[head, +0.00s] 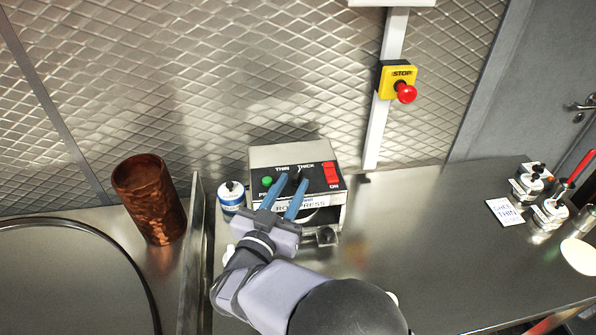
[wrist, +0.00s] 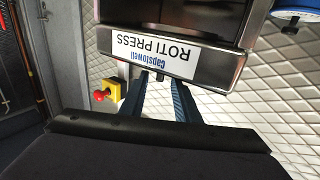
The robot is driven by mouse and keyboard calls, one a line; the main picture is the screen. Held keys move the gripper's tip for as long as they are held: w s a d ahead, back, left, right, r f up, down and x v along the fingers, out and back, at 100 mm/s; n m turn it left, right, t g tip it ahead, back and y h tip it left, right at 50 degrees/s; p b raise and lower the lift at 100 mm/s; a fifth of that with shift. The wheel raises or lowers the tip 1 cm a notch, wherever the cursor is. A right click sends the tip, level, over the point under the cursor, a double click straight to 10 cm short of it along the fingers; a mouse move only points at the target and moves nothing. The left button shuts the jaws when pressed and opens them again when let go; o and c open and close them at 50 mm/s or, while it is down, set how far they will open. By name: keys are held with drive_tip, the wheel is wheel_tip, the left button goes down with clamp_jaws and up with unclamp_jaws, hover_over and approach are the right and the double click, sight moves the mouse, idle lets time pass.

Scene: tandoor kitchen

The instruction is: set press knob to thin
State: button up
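The roti press (head: 290,157) is a steel box with a dark front panel marked THIN and THICK. A green button (head: 267,181) is on the panel's left and a red switch (head: 331,174) marked ON is on its right. My gripper (head: 293,179) reaches over the panel, its two blue fingers apart near the THIN and THICK words. The knob is mostly hidden by the fingers, and I cannot tell which way it points. In the wrist view the fingers (wrist: 160,82) stand apart below the ROTI PRESS label (wrist: 166,50). A small dark part shows between them.
A blue and white can (head: 231,196) stands just left of the press. A copper cup (head: 150,200) is farther left, past a metal divider. A yellow stop box with a red button (head: 405,92) is on the post. Several jars stand at the right; the counter between is clear.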

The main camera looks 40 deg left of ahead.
sight(295, 181)
drive_tip(key=shift+p+x, duration=0.65)
drive_tip(key=shift+x, duration=1.7)
drive_tip(key=shift+c, duration=0.2)
clamp_jaws()
